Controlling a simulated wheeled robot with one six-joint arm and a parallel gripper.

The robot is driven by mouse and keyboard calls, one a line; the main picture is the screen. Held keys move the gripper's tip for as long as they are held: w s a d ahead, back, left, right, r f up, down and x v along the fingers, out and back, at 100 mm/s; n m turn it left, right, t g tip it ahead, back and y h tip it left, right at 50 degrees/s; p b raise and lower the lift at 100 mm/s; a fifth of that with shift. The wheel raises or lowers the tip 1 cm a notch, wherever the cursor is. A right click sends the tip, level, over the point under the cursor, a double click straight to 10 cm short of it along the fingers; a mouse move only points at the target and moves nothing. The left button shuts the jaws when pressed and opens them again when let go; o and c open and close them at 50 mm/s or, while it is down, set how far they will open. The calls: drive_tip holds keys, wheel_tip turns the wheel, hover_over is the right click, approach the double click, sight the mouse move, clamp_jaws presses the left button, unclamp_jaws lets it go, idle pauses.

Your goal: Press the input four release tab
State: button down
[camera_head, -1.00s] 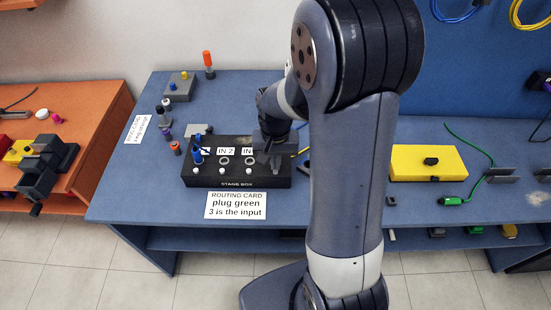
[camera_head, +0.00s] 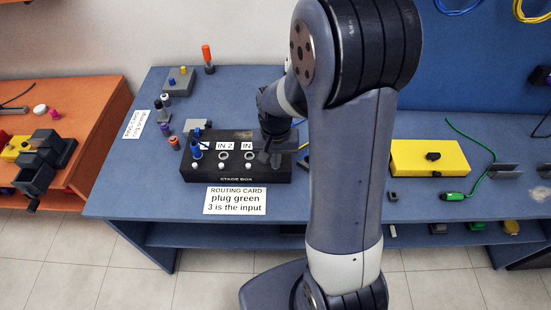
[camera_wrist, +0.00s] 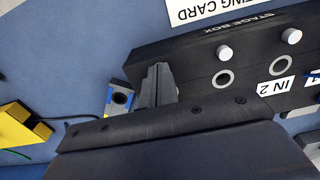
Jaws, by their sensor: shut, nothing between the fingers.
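The black stage box (camera_head: 235,178) sits on the blue bench, with a row of sockets and white release tabs and a blue plug (camera_head: 196,150) upright at its left end. Labels for the first inputs show; the input four label and tab are hidden behind my gripper and arm. My gripper (camera_head: 271,160) is at the right end of the box. In the wrist view the box (camera_wrist: 190,48) appears upside down with two white tabs (camera_wrist: 224,52) in sight. My shut, empty fingers (camera_wrist: 157,85) overlap the end of the box beyond them; whether they touch it I cannot tell.
A routing card (camera_head: 235,201) lies in front of the box. A yellow box (camera_head: 430,158) and a green connector (camera_head: 453,196) with its cable are to the right. Small plugs and a grey box (camera_head: 180,81) stand behind left. An orange table (camera_head: 95,100) is at far left.

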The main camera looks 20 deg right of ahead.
idle(0.4)
wheel_tip(320, 180, up, 6)
drive_tip(key=p, duration=0.4)
drive_tip(key=shift+f, duration=0.25)
idle(0.6)
